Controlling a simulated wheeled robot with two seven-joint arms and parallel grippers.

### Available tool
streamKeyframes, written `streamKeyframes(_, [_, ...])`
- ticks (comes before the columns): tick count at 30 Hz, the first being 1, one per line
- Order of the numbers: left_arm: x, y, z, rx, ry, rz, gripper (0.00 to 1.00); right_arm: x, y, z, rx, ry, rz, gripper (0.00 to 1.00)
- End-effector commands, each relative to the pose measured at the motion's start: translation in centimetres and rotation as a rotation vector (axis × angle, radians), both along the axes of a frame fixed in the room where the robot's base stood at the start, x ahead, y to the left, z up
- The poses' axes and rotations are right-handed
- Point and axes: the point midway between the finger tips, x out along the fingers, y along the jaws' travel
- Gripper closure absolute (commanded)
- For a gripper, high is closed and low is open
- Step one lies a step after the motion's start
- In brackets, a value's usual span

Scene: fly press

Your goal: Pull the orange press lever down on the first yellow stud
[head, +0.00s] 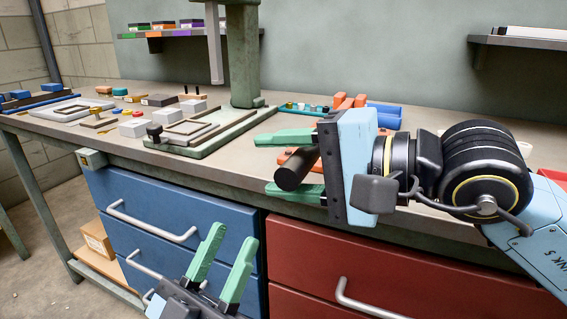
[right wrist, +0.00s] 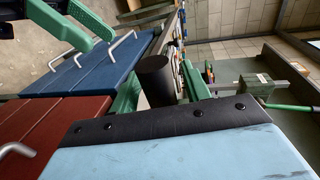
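The green press column (head: 243,55) stands at the bench's back, with a pale vertical bar (head: 214,45) beside it. I cannot make out the orange lever; the press top is cut off. My right gripper (head: 268,164) is open over the bench's front edge. A dark cylinder (head: 296,169) lies between its fingers, apparently without contact. My left gripper (head: 234,238) is open and empty before the blue drawers.
The bench holds small blocks and plates at left. Blue drawers (head: 170,215) and red drawers (head: 385,275) have protruding handles. Wall shelves (head: 165,33) hang behind. A green press part (right wrist: 262,85) shows in the right wrist view.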

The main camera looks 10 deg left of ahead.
Motion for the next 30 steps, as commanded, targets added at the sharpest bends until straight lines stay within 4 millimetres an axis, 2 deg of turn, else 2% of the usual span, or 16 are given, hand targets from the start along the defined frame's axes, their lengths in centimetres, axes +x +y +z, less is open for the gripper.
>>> streamKeyframes(14, [0.1, 0.0, 0.1, 0.002, 0.008, 0.0, 0.64, -0.1, -0.5, 0.3, 0.002, -0.004, 0.0, 0.53])
streamKeyframes(17, [0.4, -0.1, -0.2, 0.013, 0.049, -0.002, 0.64, -0.3, -1.7, 0.6, 0.002, -0.004, -0.002, 0.53])
streamKeyframes(30, [2.0, -0.5, -2.2, 0.085, 0.284, -0.002, 0.64, -2.0, -10.4, 2.2, 0.0, -0.001, -0.005, 0.53])
